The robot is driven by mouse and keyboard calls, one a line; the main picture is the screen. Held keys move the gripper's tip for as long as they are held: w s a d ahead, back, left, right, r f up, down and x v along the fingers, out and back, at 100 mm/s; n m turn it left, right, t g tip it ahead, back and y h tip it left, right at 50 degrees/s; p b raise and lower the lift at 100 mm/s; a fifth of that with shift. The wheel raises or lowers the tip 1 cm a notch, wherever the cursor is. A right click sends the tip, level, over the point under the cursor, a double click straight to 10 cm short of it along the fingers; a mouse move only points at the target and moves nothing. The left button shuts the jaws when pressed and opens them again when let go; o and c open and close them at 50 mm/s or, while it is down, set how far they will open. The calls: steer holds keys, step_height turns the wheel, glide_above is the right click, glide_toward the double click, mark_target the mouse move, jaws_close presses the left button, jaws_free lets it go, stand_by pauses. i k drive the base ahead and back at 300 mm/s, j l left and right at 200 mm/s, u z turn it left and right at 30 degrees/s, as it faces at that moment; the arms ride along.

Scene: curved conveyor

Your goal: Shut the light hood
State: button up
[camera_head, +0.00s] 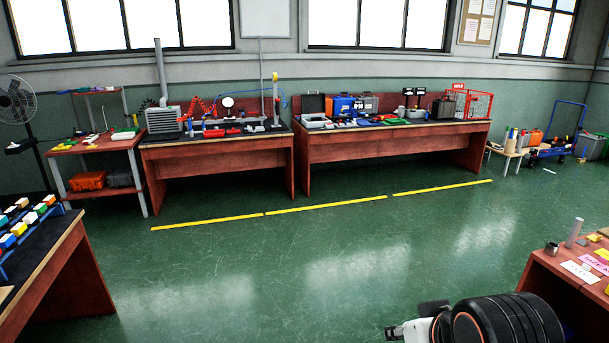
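No thing is clearly recognisable as the light hood at this distance. A small grey box with a raised dark lid (314,104) stands at the left end of the right-hand back bench (395,146); I cannot tell whether it is the hood. Part of my arm shows at the bottom right edge, with a light-coloured end piece (394,332) cut off by the frame. I cannot make out gripper fingers there. The arm is far from the back benches, across the open floor.
A second back bench (218,156) holds a grey vented box with a pipe (163,118). A bench with coloured blocks (70,270) stands at left, another bench (560,285) close at right. Yellow floor strips (325,205) run before the back benches. The green floor between is clear.

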mark_target(310, 103)
steer(key=i+z, duration=0.35)
steer(key=i, duration=1.9)
steer(key=i+l, duration=0.1)
steer(key=i, duration=2.15)
steer(key=i+u, duration=0.2)
steer(key=i, duration=0.25)
steer(key=i+l+u, duration=0.15)
steer(key=i, duration=0.35)
steer(key=i+l+u, duration=0.2)
steer(key=i, duration=0.25)
steer(key=i+l+u, duration=0.15)
steer(key=i, duration=0.3)
steer(key=j+z, duration=0.45)
steer(key=j, duration=1.05)
